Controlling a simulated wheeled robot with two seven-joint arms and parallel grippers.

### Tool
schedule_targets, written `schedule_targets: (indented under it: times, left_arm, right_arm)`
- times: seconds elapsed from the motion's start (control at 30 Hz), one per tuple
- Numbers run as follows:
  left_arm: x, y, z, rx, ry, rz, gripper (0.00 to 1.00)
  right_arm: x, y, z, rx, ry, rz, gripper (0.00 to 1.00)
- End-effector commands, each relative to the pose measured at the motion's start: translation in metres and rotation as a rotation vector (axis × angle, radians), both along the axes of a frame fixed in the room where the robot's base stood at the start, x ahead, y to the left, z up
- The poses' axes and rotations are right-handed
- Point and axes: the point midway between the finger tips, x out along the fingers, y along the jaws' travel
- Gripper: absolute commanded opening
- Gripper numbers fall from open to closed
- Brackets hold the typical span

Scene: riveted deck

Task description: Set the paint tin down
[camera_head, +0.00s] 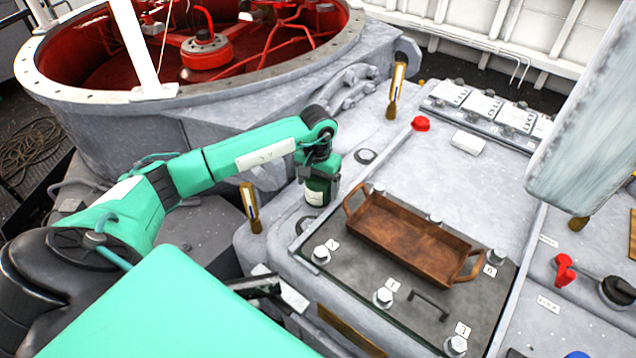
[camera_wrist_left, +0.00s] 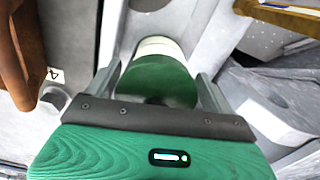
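The paint tin (camera_head: 316,192) is dark green with a pale label band. It is upright at the end of my left arm, just left of the wooden tray, over the pale grey deck top. My left gripper (camera_head: 322,176) is around it from above. In the left wrist view the tin (camera_wrist_left: 160,80) sits between the two fingers (camera_wrist_left: 158,85), which appear to touch its sides. I cannot tell whether its base touches the surface beneath. My right gripper is not in view.
A brown wooden tray (camera_head: 405,235) with two handles lies on the dark plate (camera_head: 375,283), among numbered bolts. A large round opening (camera_head: 200,50) lies behind my left arm.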

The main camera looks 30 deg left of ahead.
Motion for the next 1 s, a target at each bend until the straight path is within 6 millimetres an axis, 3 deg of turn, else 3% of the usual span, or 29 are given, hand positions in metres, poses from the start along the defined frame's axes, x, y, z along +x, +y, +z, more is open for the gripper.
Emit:
schedule_targets:
  times: [0.27,0.37,0.7,1.0]
  left_arm:
    - [0.000,-0.004,0.002,-0.008,0.000,-0.006,0.90]
    - [0.001,-0.004,0.008,-0.008,-0.003,-0.006,0.90]
    - [0.001,-0.002,0.083,-0.004,-0.005,-0.005,0.90]
    - [0.000,-0.002,0.119,-0.004,0.000,-0.004,0.90]
  right_arm:
    - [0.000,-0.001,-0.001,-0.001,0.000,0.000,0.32]
    - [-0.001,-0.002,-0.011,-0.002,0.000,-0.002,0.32]
    - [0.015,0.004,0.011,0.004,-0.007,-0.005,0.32]
    - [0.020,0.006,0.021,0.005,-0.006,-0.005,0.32]
